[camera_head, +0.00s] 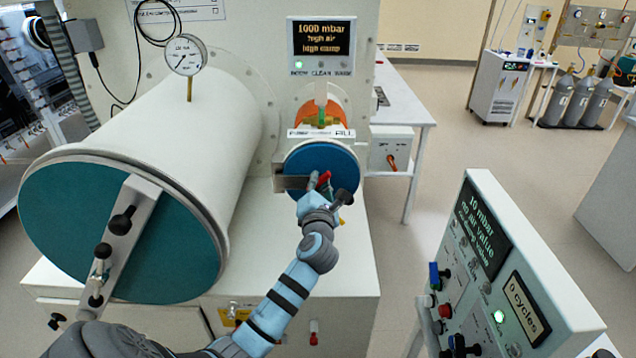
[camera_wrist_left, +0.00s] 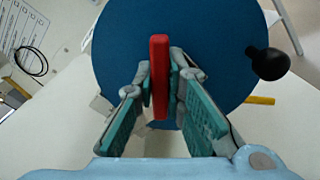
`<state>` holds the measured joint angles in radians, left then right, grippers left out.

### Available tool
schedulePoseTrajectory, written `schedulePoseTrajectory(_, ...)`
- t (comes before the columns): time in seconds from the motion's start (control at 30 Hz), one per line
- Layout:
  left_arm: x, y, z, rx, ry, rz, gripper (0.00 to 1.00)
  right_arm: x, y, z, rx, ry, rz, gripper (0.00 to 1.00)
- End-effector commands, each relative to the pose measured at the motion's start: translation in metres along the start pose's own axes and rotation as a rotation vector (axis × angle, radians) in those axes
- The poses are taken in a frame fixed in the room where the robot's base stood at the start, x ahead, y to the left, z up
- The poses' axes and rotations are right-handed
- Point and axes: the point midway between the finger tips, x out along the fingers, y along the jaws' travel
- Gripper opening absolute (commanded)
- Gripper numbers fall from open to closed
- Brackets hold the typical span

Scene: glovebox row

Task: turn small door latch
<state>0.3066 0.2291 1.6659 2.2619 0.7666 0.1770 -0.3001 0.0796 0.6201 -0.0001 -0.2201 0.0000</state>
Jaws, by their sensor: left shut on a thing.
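The small round blue door (camera_head: 318,160) closes the front of the small chamber, right of the large chamber. Its red latch handle (camera_head: 323,180) stands out at the door's middle. In the left wrist view the red latch (camera_wrist_left: 159,75) is upright in the picture, in front of the blue door (camera_wrist_left: 125,40). My left gripper (camera_head: 314,190) is at the door, its arm coming up from below. The left gripper's fingers (camera_wrist_left: 160,85) are shut on the red latch, one on each side. A black knob (camera_wrist_left: 268,64) sits at the door's right edge. My right gripper is not in view.
The large chamber (camera_head: 165,130) with its teal door (camera_head: 60,225) stands to the left. A pressure gauge (camera_head: 186,56) sits on top. A control panel (camera_head: 500,270) with switches stands at the lower right. The display (camera_head: 322,38) above the small door reads 1000 mbar.

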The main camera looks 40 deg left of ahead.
Motion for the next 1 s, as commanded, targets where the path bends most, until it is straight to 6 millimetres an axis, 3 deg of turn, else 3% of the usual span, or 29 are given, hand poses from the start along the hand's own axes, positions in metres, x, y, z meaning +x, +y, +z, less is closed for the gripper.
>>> schedulePoseTrajectory(0.3,0.0,0.0,-0.001,0.005,0.001,0.001,0.0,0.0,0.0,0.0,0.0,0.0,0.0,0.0)
schedulePoseTrajectory(0.33,0.0,0.0,-0.001,0.004,0.001,0.001,0.14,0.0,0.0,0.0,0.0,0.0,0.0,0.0)
schedulePoseTrajectory(0.43,0.0,0.0,0.0,0.004,0.001,0.001,0.3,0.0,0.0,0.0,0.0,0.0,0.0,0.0)
schedulePoseTrajectory(0.77,-0.002,0.0,0.0,0.002,0.0,0.0,0.32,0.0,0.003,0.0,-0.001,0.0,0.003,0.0)
schedulePoseTrajectory(0.87,-0.013,-0.001,0.0,0.001,-0.001,-0.002,0.32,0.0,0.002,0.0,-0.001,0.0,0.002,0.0)
schedulePoseTrajectory(1.0,-0.048,-0.002,0.0,-0.001,-0.001,-0.003,0.32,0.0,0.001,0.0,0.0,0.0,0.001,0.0)
